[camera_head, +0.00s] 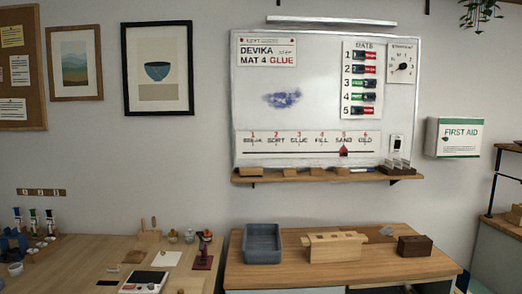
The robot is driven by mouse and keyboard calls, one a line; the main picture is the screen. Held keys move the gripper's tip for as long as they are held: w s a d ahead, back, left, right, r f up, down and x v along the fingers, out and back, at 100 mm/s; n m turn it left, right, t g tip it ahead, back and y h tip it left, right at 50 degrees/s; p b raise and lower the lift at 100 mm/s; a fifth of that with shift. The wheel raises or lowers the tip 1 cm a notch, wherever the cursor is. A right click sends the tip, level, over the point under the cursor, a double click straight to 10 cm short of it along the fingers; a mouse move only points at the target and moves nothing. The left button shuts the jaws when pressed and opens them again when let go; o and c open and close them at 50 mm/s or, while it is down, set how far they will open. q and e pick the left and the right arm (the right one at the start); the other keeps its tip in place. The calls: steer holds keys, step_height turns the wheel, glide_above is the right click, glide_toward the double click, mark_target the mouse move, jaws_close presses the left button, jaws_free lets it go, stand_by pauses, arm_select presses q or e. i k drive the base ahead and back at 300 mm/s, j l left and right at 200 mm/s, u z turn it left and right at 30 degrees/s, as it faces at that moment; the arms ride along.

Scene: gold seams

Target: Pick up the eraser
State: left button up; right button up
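No gripper of mine shows in the head view. A whiteboard (315,105) hangs on the wall with a blue smudge (283,99) on it. Below it, a wooden ledge (310,178) holds a brown block (250,171) at its left end, with a few smaller brown pieces to its right. A blue-and-white marker (362,170) and a dark slotted holder (398,168) are toward the right end. Which of these is the eraser I cannot tell for sure; the block at the left end is eraser-shaped.
Below the ledge, a wooden-topped bench (290,279) carries a blue-grey bin (262,244), a pale wooden box (334,247) and a dark brown box (414,246). A cluttered table (80,262) stands at left, with a narrow gap between. A first-aid box (455,138) hangs at right.

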mark_target(244, 172)
steer(key=i, duration=0.65)
steer(key=i+l+u, duration=0.15)
steer(key=i, duration=0.55)
